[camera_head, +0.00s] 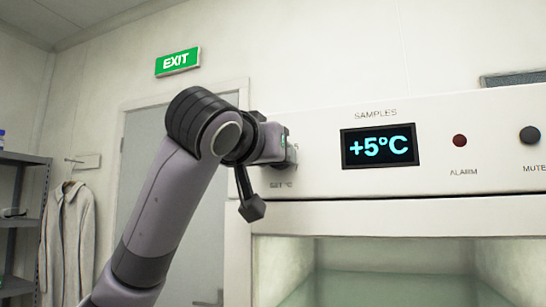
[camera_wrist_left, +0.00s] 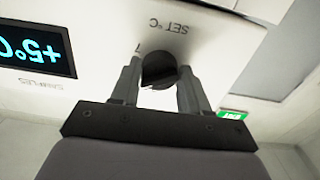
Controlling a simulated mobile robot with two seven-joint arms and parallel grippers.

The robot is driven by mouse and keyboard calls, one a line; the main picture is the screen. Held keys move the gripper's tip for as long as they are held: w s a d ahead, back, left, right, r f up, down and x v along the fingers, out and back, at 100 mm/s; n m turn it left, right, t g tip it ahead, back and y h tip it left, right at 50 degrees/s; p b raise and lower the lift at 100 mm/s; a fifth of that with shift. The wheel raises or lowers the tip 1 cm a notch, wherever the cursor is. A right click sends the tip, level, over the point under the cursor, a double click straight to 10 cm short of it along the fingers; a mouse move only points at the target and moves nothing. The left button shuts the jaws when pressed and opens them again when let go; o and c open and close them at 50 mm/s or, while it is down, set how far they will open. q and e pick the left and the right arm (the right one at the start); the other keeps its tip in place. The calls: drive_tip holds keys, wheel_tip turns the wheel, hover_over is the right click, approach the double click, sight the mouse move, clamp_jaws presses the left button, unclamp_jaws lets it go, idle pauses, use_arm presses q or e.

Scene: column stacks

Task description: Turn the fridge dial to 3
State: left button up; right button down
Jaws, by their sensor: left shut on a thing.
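The fridge (camera_head: 323,213) has a white front panel with a display (camera_head: 379,146) reading +5°C. The dial is hidden behind my left gripper (camera_head: 290,154) in the head view, just above the "SET °C" label. In the left wrist view the dark round dial (camera_wrist_left: 158,69) sits between the two fingers of my left gripper (camera_wrist_left: 160,82), which is shut on it. The display shows upside down at the left of that view. The dial's numbers are mostly hidden or too small to read. My right gripper is not in either view.
A red alarm lamp (camera_head: 460,141) and a dark mute knob (camera_head: 530,135) are on the panel to the right. A grey door (camera_head: 190,200), a hanging coat (camera_head: 68,245) and a shelf (camera_head: 22,222) stand at the left.

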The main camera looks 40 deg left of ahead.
use_arm(q)
drive_tip(key=shift+d+n+b, duration=0.15)
drive_tip(key=shift+n+b, duration=2.6)
drive_tip(key=shift+n, duration=3.05)
drive_tip(key=o, duration=1)
drive_tip(key=shift+o, duration=0.2)
drive_tip(key=shift+s, duration=0.1)
